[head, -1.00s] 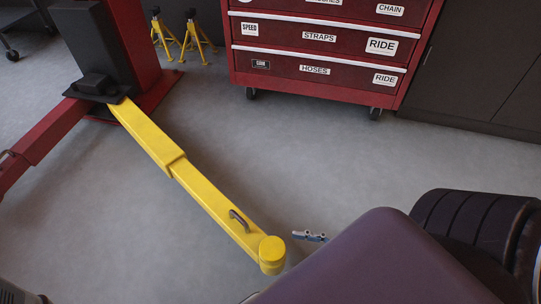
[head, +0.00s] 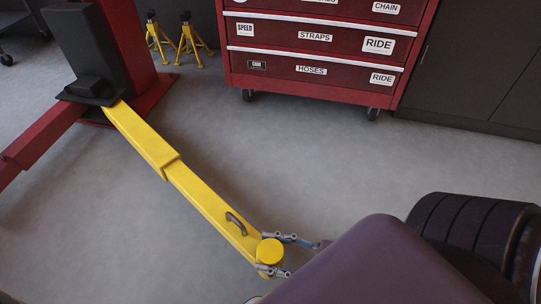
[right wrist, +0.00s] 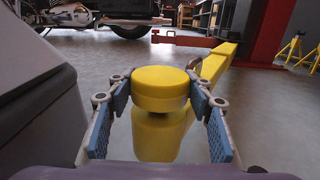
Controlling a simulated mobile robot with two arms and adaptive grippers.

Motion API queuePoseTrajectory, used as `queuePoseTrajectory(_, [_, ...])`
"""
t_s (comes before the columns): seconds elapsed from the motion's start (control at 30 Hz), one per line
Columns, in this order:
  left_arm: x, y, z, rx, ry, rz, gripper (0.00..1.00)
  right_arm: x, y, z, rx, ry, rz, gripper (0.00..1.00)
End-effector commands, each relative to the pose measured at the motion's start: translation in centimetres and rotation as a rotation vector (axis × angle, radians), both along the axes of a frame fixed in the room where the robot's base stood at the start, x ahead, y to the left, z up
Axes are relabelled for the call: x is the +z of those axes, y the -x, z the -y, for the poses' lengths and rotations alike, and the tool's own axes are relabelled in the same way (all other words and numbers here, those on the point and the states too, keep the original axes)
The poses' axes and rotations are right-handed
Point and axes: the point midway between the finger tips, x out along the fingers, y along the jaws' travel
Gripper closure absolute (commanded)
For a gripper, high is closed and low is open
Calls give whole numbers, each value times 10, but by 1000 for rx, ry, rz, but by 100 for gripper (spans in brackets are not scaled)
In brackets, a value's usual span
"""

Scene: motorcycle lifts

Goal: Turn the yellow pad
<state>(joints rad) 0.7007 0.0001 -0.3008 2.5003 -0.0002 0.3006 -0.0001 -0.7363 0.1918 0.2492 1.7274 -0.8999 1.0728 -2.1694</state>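The yellow pad (head: 270,250) is a round disc on top of the free end of the yellow lift arm (head: 205,200). It also shows in the middle of the right wrist view (right wrist: 160,88), on its yellow stem. My right gripper (head: 262,252) is open at the pad, one finger on each side of it. In the right wrist view its blue finger faces flank the pad (right wrist: 161,92), with the tips close to its sides. I cannot tell whether they touch it. My left gripper is not in view.
A dark handle (head: 236,223) rises from the lift arm near the pad. The red tool cabinet (head: 315,75) and yellow stands (head: 192,45) are at the back. A black tyre-like object (head: 470,225) is at the right. The grey floor between is clear.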

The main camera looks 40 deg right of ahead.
Motion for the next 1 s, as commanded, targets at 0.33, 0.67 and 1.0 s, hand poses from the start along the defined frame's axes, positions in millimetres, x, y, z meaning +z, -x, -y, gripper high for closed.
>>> queuePoseTrajectory(0.33, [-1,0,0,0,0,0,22,0,0,0,13,0,0,77])
queuePoseTrajectory(0.67, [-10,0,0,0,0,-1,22,-3,-1,1,167,6,1,77])
queuePoseTrajectory(1.0, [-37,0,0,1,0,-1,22,-7,-1,2,475,11,0,77])
